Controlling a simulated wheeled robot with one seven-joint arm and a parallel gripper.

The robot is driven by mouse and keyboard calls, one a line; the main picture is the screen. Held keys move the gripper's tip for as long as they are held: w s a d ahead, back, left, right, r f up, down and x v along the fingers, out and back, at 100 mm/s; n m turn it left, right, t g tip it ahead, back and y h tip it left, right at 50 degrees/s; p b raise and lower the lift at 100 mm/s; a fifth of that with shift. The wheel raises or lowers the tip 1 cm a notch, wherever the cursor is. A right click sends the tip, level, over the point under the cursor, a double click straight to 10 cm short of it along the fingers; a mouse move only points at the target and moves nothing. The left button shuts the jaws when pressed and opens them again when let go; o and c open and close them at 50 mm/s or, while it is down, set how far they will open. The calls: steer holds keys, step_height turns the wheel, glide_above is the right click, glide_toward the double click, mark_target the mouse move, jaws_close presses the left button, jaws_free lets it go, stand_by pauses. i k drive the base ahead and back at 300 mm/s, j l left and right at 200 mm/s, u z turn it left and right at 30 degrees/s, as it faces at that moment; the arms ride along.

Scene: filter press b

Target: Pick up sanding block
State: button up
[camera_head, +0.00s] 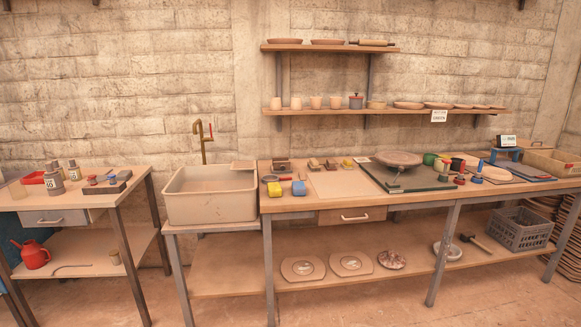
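No item is clearly recognisable as the sanding block at this distance. Small block-shaped items lie on the long wooden workbench (300,204). I cannot tell whether one of these is the sanding block. My gripper is not in view.
A sink (211,195) stands left of the workbench. A side table (100,199) with bottles is at far left. Wall shelves (330,48) hold pottery. A green mat (412,180) with a round slab and tools fills mid-bench. A grey crate (520,230) sits below. The front floor is clear.

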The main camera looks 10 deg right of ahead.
mark_target(329, 165)
steer(key=i+l+u, duration=0.55)
steer(key=i+u, duration=0.15)
steer(key=i+l, duration=0.25)
steer(key=i+l+u, duration=0.15)
steer(key=l, duration=0.25)
steer(key=i+l, duration=0.3)
steer(key=i+l+u, duration=0.1)
steer(key=i+l, duration=0.35)
steer(key=l, duration=0.3)
steer(key=i+l+u, duration=0.15)
steer(key=l, duration=0.2)
steer(key=i+l, duration=0.25)
steer(key=l, duration=0.2)
steer(key=i+l, duration=0.3)
steer(key=l, duration=0.15)
